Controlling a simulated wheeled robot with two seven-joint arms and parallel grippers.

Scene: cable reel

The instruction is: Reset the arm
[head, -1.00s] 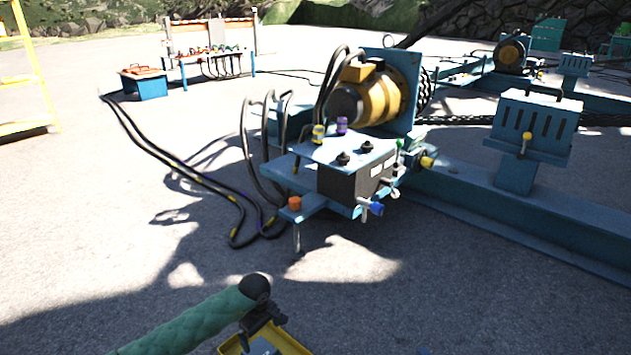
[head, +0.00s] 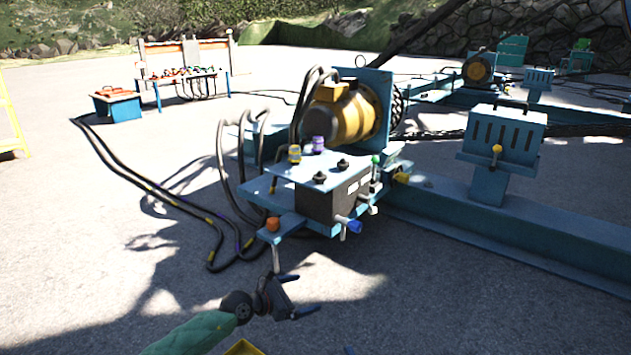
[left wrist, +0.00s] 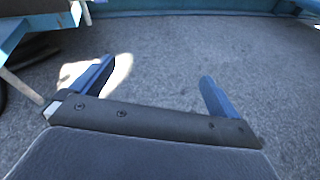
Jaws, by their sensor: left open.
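My left gripper (head: 297,290) is at the bottom of the head view, at the end of my green-sleeved arm. Its two blue fingers are spread apart with nothing between them. My right gripper is not in view.
The machine carries a yellow motor (head: 345,112) and a blue-handled valve (head: 349,224). Black hoses (head: 150,183) lie on the ground at left. A blue beam (head: 520,235) runs right. A tool bench (head: 188,78) and blue box (head: 118,104) stand behind. Pavement at lower left is clear.

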